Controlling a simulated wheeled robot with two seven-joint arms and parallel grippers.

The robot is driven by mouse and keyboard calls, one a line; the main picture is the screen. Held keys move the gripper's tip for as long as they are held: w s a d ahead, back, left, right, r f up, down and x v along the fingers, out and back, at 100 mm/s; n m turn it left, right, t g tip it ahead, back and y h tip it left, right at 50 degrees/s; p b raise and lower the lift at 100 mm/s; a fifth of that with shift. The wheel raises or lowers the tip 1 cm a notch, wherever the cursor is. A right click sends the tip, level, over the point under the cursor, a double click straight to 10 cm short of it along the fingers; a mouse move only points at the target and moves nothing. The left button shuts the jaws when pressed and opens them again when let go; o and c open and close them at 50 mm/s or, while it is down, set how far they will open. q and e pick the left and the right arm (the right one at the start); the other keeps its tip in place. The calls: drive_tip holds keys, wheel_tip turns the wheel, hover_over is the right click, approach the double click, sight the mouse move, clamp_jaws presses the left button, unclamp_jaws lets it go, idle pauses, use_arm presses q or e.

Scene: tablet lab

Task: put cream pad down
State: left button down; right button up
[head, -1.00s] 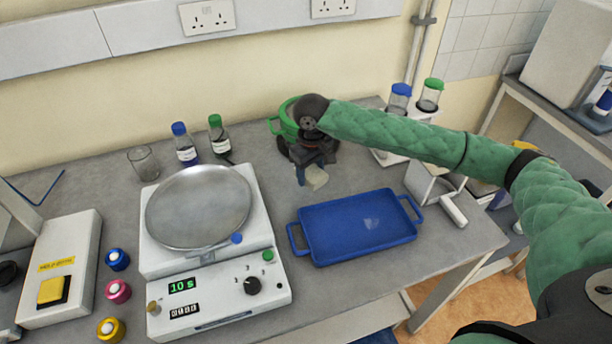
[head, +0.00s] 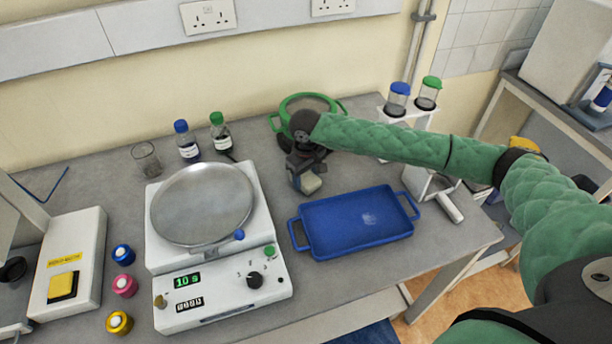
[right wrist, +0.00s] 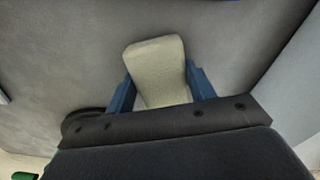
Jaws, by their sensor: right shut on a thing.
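The cream pad (head: 311,184) is a small pale block between the blue fingertips of my right gripper (head: 304,176). In the right wrist view the cream pad (right wrist: 157,68) sits between the two blue fingers of the right gripper (right wrist: 160,88), which is shut on it. The grey bench top shows behind the pad there. In the head view the pad is behind the blue tray's far left corner, in front of the green-rimmed round container. I cannot tell whether the pad touches the bench. My left gripper is not in view.
A blue tray (head: 357,224) lies in front and right of the gripper. A green-rimmed container (head: 309,99) stands behind it. A machine with a round metal plate (head: 203,204) stands left, with bottles (head: 187,142) behind. A white rack (head: 421,115) stands right.

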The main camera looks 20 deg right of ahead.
sight(306, 177)
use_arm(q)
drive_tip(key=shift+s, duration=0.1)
use_arm(e)
drive_tip(key=o, duration=0.9)
drive_tip(key=shift+f, duration=0.1)
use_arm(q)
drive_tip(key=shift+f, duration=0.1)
use_arm(e)
drive_tip(key=shift+r+b, duration=0.35)
drive_tip(key=shift+r, duration=0.1)
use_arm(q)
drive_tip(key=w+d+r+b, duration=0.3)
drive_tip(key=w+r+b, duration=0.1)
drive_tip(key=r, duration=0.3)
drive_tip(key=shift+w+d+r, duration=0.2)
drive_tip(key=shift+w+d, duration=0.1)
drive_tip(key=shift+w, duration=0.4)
use_arm(e)
drive_tip(key=shift+r, duration=5.7)
